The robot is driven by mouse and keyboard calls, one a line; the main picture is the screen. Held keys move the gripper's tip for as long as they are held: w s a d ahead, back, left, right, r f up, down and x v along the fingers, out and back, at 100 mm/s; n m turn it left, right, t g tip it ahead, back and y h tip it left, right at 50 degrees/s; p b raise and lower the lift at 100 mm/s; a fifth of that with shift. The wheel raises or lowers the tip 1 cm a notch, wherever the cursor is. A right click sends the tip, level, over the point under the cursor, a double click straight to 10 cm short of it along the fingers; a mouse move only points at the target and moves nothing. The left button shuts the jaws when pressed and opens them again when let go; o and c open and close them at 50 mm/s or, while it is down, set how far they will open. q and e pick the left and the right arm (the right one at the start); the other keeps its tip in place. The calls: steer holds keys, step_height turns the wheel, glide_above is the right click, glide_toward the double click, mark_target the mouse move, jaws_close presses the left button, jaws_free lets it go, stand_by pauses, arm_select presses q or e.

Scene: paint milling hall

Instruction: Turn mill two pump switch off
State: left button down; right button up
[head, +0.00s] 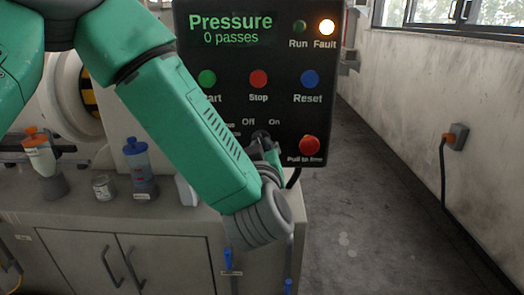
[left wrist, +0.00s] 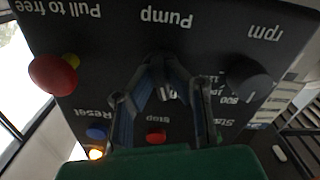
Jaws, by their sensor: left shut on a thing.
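The pump switch is a dark rotary knob on the black control panel (head: 232,55), below the Off and On labels. My left gripper (head: 263,143) comes in from the left and is shut on the knob. In the left wrist view the panel appears upside down, and the fingers (left wrist: 165,75) close around the knob under the Pump label. The fingers hide most of the knob, so I cannot tell which way it points. My right gripper is not in view.
The red pull-to-free button (head: 309,146) sits close right of the gripper. The rpm knob (left wrist: 249,79) is on the other side. Stop (head: 258,79) and Reset (head: 310,79) are above. The Fault lamp (head: 326,27) is lit. Bottles stand on the grey cabinet (head: 85,212); the floor at right is clear.

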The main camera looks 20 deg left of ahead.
arm_select(q)
steer(key=shift+r+n+b, duration=0.3)
steer(key=shift+n, duration=0.9)
steer(key=shift+w, duration=0.1)
steer(key=c, duration=1.6)
jaws_free()
steer(key=shift+s, duration=0.25)
steer(key=shift+f, duration=0.1)
steer(key=v, duration=1.2)
